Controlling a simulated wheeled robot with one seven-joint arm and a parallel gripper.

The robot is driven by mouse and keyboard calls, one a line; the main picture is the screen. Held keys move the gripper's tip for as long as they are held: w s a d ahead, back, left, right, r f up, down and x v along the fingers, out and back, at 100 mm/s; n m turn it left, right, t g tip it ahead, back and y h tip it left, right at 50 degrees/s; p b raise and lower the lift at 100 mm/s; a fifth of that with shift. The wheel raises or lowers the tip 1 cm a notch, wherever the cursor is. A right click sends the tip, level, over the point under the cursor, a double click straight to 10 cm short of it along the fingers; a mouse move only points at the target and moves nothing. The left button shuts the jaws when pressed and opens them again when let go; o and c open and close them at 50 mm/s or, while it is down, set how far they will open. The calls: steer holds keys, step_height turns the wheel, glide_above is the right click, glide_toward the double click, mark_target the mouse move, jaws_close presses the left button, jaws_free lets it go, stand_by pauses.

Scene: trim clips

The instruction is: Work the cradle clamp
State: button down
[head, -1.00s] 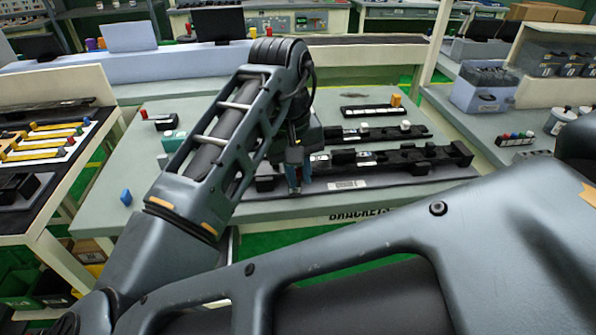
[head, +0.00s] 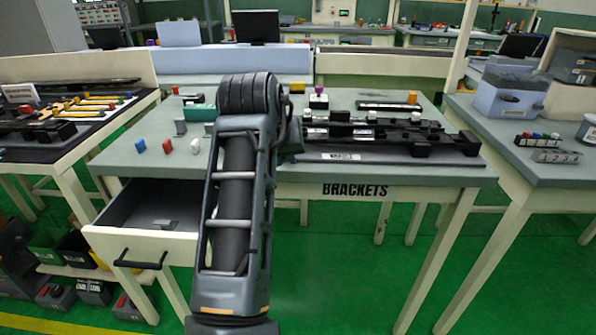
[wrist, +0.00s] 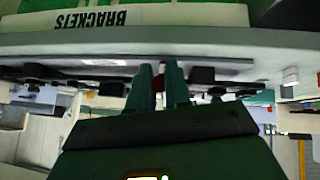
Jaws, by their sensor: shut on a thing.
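The black fixture (head: 455,143) with raised cradle-like blocks lies on a dark plate along the bench labelled BRACKETS. I cannot tell which part of it is the clamp. In the head view my own arm covers my gripper and the fixture's left end. My gripper is shut on that piece, at the fixture's edge. Whether the piece is joined to the fixture is too dark to tell.
An open drawer (head: 147,215) sticks out below the bench's left front. Small blue (head: 140,146), red (head: 167,146) and white (head: 195,146) blocks lie on the bench (head: 150,172). The green floor in front is clear.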

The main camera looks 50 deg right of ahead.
step_height(320, 180, down, 5)
steer(key=t+h+b, duration=0.3)
steer(key=h+b, duration=0.1)
steer(key=b, duration=0.6)
steer(key=shift+d+f, duration=0.1)
steer(key=shift+f, duration=0.05)
steer(key=shift+w+f+t+h+b, duration=0.1)
steer(key=shift+t+h+b, duration=0.3)
steer(key=shift+b, duration=0.45)
steer(key=shift+d, duration=0.1)
steer(key=c, duration=1.1)
jaws_free()
steer(key=v, duration=0.7)
steer(key=shift+a, duration=0.4)
